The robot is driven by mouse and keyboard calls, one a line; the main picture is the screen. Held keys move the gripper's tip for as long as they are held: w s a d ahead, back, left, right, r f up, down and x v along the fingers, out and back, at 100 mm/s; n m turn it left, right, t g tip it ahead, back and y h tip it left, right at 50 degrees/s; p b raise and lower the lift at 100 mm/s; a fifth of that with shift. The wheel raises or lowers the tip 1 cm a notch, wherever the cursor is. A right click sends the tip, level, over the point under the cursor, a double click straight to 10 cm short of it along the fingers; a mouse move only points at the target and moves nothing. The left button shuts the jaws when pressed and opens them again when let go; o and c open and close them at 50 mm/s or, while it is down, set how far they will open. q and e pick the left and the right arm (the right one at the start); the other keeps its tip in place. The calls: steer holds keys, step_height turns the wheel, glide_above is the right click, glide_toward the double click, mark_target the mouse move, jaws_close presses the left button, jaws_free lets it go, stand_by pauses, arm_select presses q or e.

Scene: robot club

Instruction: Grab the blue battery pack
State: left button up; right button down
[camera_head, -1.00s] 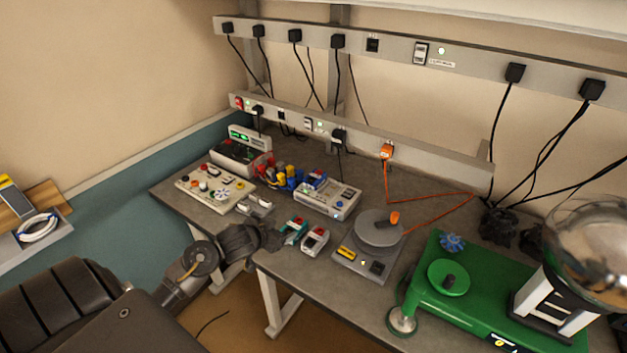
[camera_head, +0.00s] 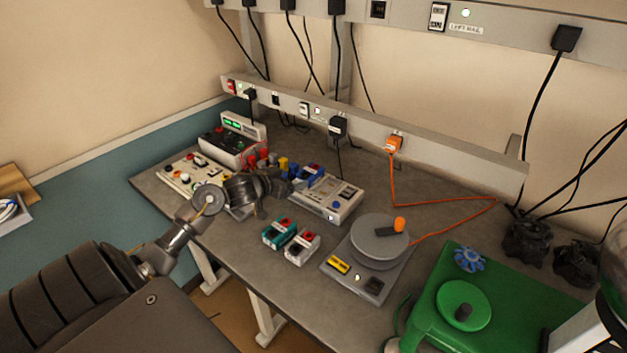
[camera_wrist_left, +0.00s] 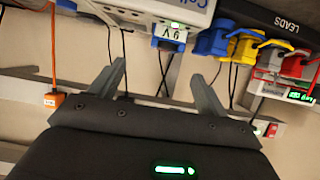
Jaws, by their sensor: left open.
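The blue battery pack (camera_head: 310,172) sits on the grey bench, beside the back left of a light grey instrument box (camera_head: 332,198). In the head view the left gripper's fingers hide part of it. In the left wrist view a blue block with a white "9 V" label (camera_wrist_left: 168,40) shows beyond the fingertips, against the pale instrument. My left gripper (camera_head: 284,188) is open over the bench, close to the pack; its fingers also show spread apart in the left wrist view (camera_wrist_left: 158,80), with nothing held between them. My right gripper is out of view.
Coloured leads (camera_wrist_left: 245,45) lie beside the pack. A teal box (camera_head: 280,232) and a white-and-red box (camera_head: 302,247) stand near the front edge. A round-topped device (camera_head: 379,240) and a green machine (camera_head: 480,300) are to the right. The rear socket rail (camera_head: 440,165) bounds the bench.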

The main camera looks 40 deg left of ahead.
mark_target(308, 172)
arm_select(q)
steer(key=x, duration=0.4)
steer(key=shift+w+a+f+p, duration=0.1)
steer(key=shift+w+a+p, duration=0.2)
steer(key=shift+p, duration=0.1)
steer(key=shift+w+f, duration=0.15)
steer(key=shift+w, duration=0.15)
steer(key=shift+w+p, duration=0.3)
steer(key=p+x, duration=0.1)
steer(key=x, duration=0.3)
steer(key=shift+w+a+f, duration=0.15)
steer(key=shift+w+a, duration=0.05)
steer(key=shift+s, duration=0.1)
steer(key=shift+c, duration=0.6)
steer(key=c, duration=1.3)
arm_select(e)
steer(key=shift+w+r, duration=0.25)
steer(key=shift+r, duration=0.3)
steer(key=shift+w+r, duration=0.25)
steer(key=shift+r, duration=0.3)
